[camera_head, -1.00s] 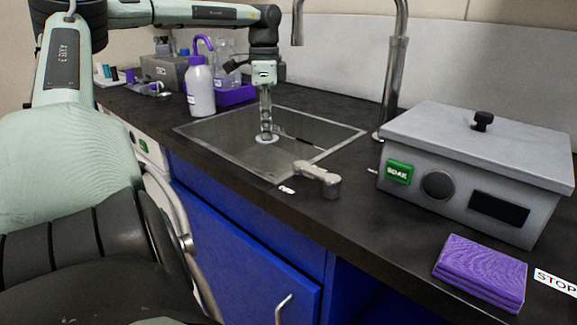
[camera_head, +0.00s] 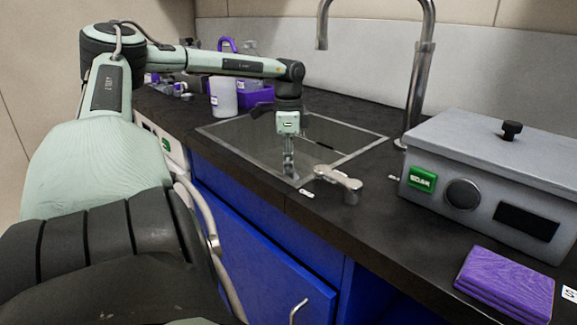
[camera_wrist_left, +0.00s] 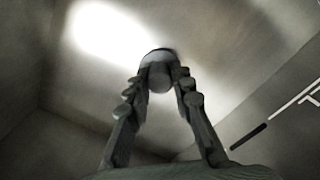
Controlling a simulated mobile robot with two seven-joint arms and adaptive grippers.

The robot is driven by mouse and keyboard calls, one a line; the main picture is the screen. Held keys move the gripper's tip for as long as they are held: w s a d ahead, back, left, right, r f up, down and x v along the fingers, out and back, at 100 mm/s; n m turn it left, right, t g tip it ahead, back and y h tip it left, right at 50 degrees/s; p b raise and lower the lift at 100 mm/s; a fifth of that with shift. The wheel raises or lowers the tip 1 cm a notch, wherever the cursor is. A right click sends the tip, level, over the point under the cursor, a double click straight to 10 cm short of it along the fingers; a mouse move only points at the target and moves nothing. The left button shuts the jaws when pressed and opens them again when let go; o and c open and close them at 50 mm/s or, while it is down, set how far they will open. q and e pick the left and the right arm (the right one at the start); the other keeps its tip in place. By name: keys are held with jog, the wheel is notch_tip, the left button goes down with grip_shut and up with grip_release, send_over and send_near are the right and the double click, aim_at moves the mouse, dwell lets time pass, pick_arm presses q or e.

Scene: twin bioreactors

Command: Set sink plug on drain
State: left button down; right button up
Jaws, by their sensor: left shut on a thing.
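My left gripper (camera_head: 289,174) points down inside the steel sink (camera_head: 228,135), close behind its front rim. In the left wrist view the two fingers are closed on a rounded grey knob (camera_wrist_left: 159,78). A disc (camera_wrist_left: 158,54) shows just beyond the fingertips; I take knob and disc as the sink plug. In the head view the plug cannot be made out, and the front rim may hide it. I cannot pick out the drain in either view, nor tell whether the plug touches the sink floor. My right gripper is not in view.
A tall faucet (camera_head: 416,95) stands behind the sink, and a metal lever (camera_head: 340,181) by its front right. A grey lidded bath (camera_head: 480,180) and folded purple cloth (camera_head: 506,283) lie right.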

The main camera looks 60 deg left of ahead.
pick_arm(q)
jog(key=shift+f, duration=0.1)
jog(key=c, duration=1.3)
grip_release()
notch_tip(320, 180, up, 12)
jog(key=shift+r, duration=0.15)
